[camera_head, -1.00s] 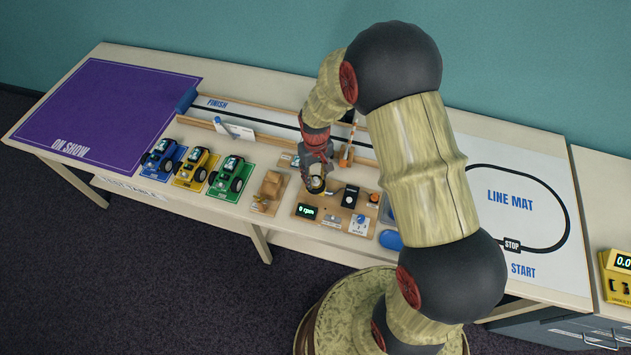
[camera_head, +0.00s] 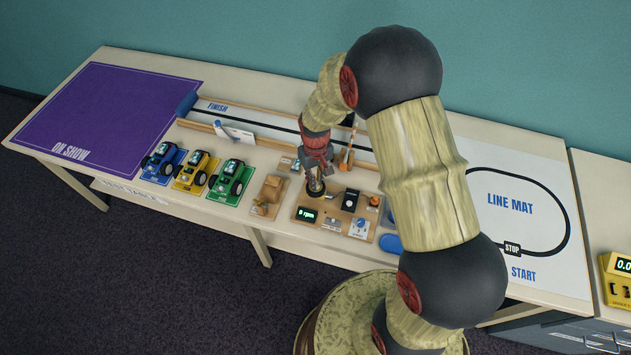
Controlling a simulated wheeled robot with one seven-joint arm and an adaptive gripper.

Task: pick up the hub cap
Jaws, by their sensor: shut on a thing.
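My gripper (camera_head: 316,181) points down over the left part of the wooden test board (camera_head: 335,232). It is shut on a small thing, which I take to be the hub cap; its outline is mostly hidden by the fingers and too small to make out. A dark round wheel (camera_head: 315,193) shows on the board just under the fingertips. I cannot tell whether the held cap is clear of it.
The board also bears a display (camera_head: 306,215), a black box (camera_head: 350,199) and a blue knob (camera_head: 360,223). Several toy cars stand to the left, beside a wooden block stand (camera_head: 270,190). A blue oval thing (camera_head: 391,243) lies right. The purple mat (camera_head: 105,110) is bare.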

